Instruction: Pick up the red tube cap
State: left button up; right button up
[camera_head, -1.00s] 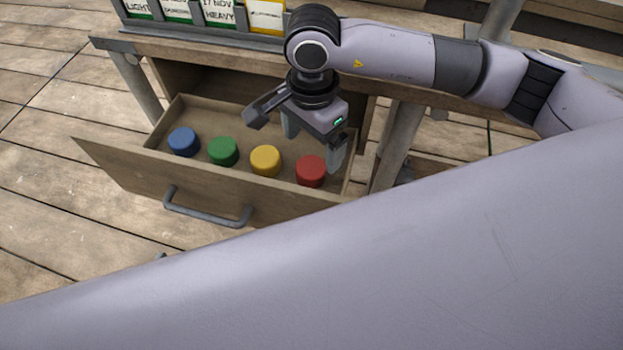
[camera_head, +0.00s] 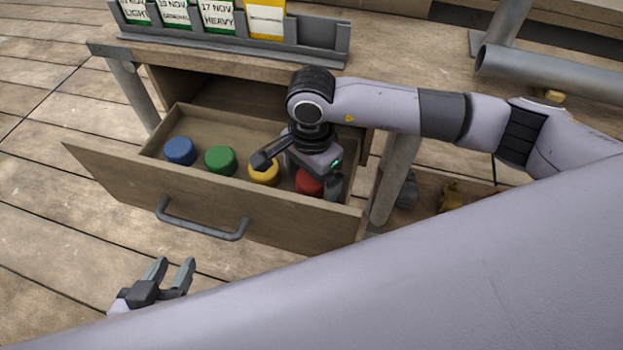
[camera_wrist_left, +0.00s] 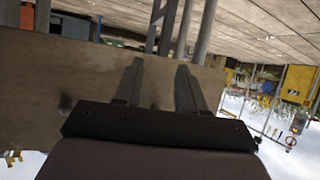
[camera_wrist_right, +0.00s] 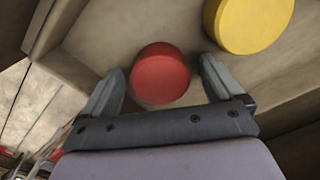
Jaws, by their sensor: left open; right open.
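The red tube cap (camera_head: 309,182) is a round red cap standing in the open wooden drawer, at the right end of a row of caps. My right gripper (camera_head: 312,184) reaches down into the drawer over it and partly hides it in the head view. In the right wrist view the red cap (camera_wrist_right: 160,74) sits between the two spread fingers of my right gripper (camera_wrist_right: 160,88), slightly beyond their tips, with a gap on each side. My left gripper (camera_head: 177,270) is open and empty in front of the drawer, and it also shows open in the left wrist view (camera_wrist_left: 160,72).
A yellow cap (camera_head: 264,172), a green cap (camera_head: 220,160) and a blue cap (camera_head: 180,151) stand left of the red one. The drawer front (camera_head: 280,220) has a grey handle (camera_head: 202,222). A rack of labelled cards (camera_head: 225,42) stands on the bench.

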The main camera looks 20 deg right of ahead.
pick_arm(q)
jog(key=shift+a+f, duration=0.1)
pick_arm(e)
jog(key=c, duration=1.1)
jog(key=shift+r, duration=0.1)
jog(key=shift+r, duration=0.45)
pick_arm(q)
jog(key=a+p, duration=0.1)
jog(key=p, duration=0.1)
jog(key=s+a+f+y+p, duration=0.1)
jog(key=shift+s+a+f+n+g+p, duration=0.15)
jog(key=shift+a+f+n+g+p, duration=0.15)
jog(key=shift+n+g+p, duration=0.1)
pick_arm(e)
notch_tip(320, 180, up, 19)
